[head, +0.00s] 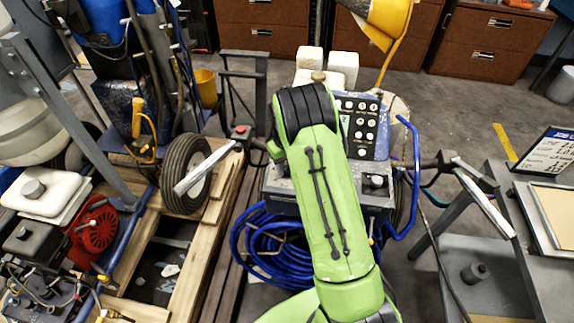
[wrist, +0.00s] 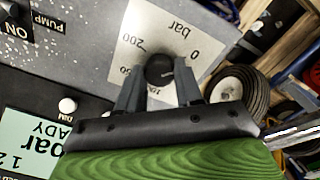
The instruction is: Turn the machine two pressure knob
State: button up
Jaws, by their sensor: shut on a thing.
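The pressure knob (wrist: 159,68) is small, round and black. It sits on a pale dial plate (wrist: 185,35) marked "bar", 0 and 200, which looks upside down in the wrist view. My gripper (wrist: 160,76) is shut on the knob, with one grey finger on each side of it. The striping machine's control panel (head: 362,128), with several round buttons, shows just right of my green arm in the head view. My arm hides the knob and my gripper there.
A pump switch (wrist: 14,28) marked ON and a lit display (wrist: 30,143) are near the knob. A coiled blue hose (head: 262,245) hangs below the machine. Another machine with a red engine (head: 95,230) stands left, and a grey table (head: 520,215) stands right.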

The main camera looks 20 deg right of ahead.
jog(key=m, duration=0.5)
jog(key=shift+m+p, duration=0.4)
jog(key=m, duration=1.2)
jog(key=shift+w+m, duration=0.1)
jog(key=shift+m, duration=0.2)
jog(key=m, duration=0.5)
jog(key=shift+m+y+b, duration=0.3)
jog(key=shift+m, duration=0.1)
jog(key=o, duration=1)
jog(key=shift+o, duration=0.2)
